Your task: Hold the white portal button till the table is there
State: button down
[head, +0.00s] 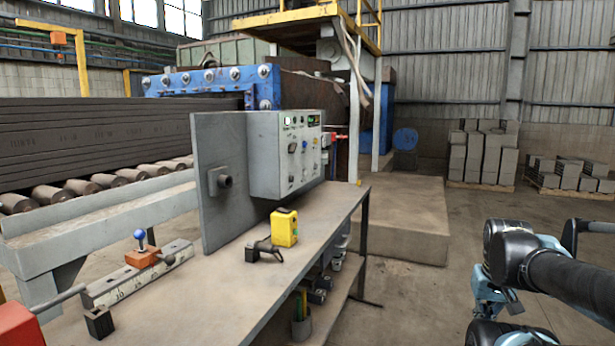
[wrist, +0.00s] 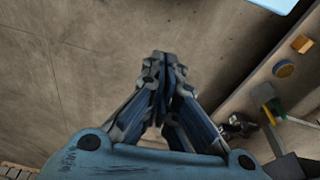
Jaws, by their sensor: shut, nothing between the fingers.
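In the head view my arm is at the right, well away from the panel; I cannot make out the fingertips there.
A yellow device (head: 284,228) and an orange block with a blue knob (head: 141,250) lie on the bench. A pot of pencils (head: 301,318) stands on its lower shelf. A concrete plinth (head: 405,220) is behind. Brick stacks (head: 482,155) stand far right. Floor right of the bench is clear.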

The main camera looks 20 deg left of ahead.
aim_at(305, 172)
jog(key=w+a+r+t+y, duration=0.1)
jog(key=w+a+r+t, duration=0.1)
jog(key=w+a+r, duration=0.55)
jog(key=w+a+r+m+t+y, duration=0.1)
jog(key=w+a+r+t+y, duration=0.3)
jog(key=w, duration=0.6)
jog(key=w+a+r+h, duration=0.1)
jog(key=w+a+r, duration=0.3)
jog(key=w+a, duration=0.35)
jog(key=w+a+r+m+t+y, duration=0.1)
jog(key=w+a+r+y, duration=0.1)
jog(key=w+a, duration=0.3)
jog(key=w+a+r+t+y, duration=0.1)
jog(key=w+a, duration=0.4)
jog(key=a, duration=0.8)
jog(key=w+a+r+m+t+y, duration=0.1)
jog(key=w+a+r+y, duration=0.2)
jog(key=a, duration=0.6)
notch_tip(305, 172, up, 2)
jog(key=w, duration=0.3)
jog(key=shift+r+m, duration=0.2)
jog(key=shift+m, duration=0.1)
jog(key=a, duration=0.8)
jog(key=shift+w+a, duration=0.35)
